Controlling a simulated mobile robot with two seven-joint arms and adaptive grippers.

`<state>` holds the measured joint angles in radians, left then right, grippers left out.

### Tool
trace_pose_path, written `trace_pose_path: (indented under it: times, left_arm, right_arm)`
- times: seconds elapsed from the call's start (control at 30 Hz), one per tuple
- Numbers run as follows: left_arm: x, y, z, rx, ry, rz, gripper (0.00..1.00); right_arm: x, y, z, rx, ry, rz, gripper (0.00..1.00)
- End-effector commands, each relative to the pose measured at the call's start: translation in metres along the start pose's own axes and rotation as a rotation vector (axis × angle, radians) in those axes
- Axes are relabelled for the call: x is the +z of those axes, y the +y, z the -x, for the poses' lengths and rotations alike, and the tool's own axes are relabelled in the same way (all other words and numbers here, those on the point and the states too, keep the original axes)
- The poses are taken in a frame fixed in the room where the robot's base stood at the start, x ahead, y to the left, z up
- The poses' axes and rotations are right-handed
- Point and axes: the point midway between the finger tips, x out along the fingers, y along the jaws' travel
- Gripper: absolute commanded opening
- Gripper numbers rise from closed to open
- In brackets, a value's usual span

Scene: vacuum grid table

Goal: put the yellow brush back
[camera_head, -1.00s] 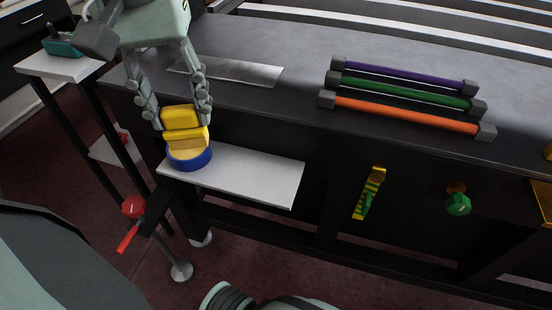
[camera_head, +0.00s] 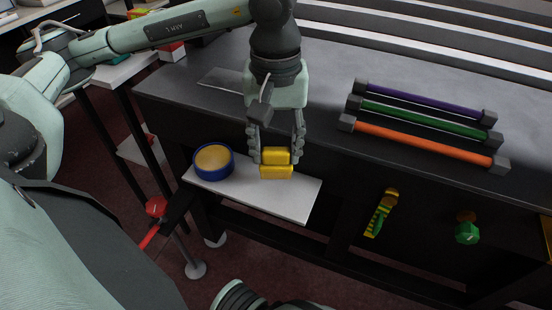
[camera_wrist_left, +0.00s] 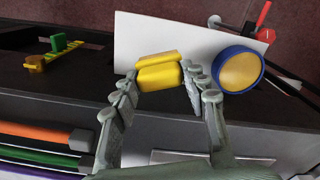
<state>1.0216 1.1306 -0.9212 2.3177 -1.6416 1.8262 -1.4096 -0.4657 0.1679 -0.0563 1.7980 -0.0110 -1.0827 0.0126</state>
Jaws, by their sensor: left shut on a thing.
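The yellow brush (camera_head: 276,171) is a small block with a rounded yellow top, held between the fingers of my left gripper (camera_head: 277,150). It is over the white shelf (camera_head: 297,202) in front of the table, right of the blue roll (camera_head: 213,162) with its tan top. I cannot tell whether the brush touches the shelf. In the left wrist view the brush (camera_wrist_left: 158,72) lies between the fingertips, in front of the white shelf (camera_wrist_left: 140,30), with the blue roll (camera_wrist_left: 238,70) apart to its right. My right gripper is not in view.
Purple, green and orange bars (camera_head: 425,128) with grey ends lie on the dark tabletop (camera_head: 320,75) at the right. A yellow and green tool (camera_head: 381,213) and a green knob (camera_head: 467,233) are on the table's front. A red-handled valve (camera_head: 156,207) stands left of the shelf.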

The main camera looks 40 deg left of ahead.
Motion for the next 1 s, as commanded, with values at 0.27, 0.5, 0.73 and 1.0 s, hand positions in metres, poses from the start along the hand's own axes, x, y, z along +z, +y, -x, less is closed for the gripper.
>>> trace_pose_path:
  times: [0.27,0.5,0.73,1.0]
  left_arm:
    - [0.0,0.0,-0.036,-0.004,-0.003,0.001,0.2]
    - [-0.001,0.001,-0.04,0.0,0.0,0.001,0.2]
    - [0.0,0.0,-0.042,-0.001,0.0,0.0,0.45]
    - [0.0,0.0,-0.041,-0.001,-0.001,0.0,0.64]
  right_arm:
    - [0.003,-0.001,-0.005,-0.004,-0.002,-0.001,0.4]
    - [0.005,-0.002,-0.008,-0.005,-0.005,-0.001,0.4]
    - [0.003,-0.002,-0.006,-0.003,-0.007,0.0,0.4]
    - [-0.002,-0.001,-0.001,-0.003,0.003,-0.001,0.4]
